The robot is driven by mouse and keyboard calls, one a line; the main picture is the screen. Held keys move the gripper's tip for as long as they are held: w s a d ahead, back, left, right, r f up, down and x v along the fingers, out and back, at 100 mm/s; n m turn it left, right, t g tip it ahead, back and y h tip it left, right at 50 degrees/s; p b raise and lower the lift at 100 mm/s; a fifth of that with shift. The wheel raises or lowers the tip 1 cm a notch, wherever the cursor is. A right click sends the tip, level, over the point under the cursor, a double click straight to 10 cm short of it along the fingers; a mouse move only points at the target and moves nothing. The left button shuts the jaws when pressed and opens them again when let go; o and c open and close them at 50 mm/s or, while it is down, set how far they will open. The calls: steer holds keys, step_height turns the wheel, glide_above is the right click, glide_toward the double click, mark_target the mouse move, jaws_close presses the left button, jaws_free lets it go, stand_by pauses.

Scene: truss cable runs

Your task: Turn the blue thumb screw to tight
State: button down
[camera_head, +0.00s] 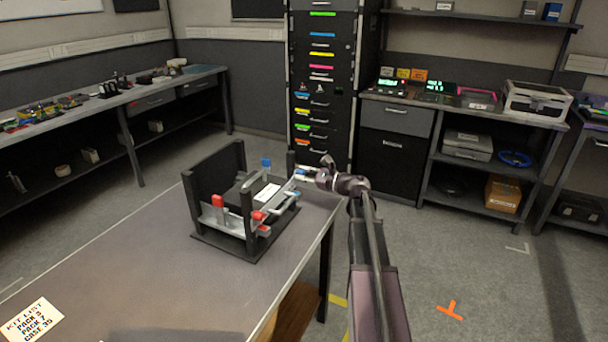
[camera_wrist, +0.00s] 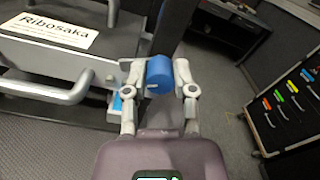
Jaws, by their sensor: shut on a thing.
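The blue thumb screw (camera_wrist: 160,74) is a short blue cylinder at the middle of the wrist view. My gripper (camera_wrist: 159,80) has one finger on each side of it and is shut on it. In the head view my gripper (camera_head: 301,174) reaches in from the right to the right side of the black fixture (camera_head: 217,238) on the table. Another blue piece (camera_head: 266,162) shows at the back of the fixture in the head view. The screw's shaft is hidden in the wrist view.
The fixture holds a grey unit with a white "Ribosaka" label (camera_wrist: 48,34) and a grey bar handle (camera_wrist: 60,92). Red clamp tips (camera_head: 218,201) show at its front. The table (camera_head: 130,265) is clear around a kit list card (camera_head: 31,318). A drawer cabinet (camera_head: 322,80) stands behind.

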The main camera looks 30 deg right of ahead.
steer(key=n, duration=1.3)
steer(key=shift+a+f, duration=0.1)
steer(key=shift+n, duration=0.4)
steer(key=shift+c, duration=2.2)
jaws_free()
steer(key=v, duration=1.2)
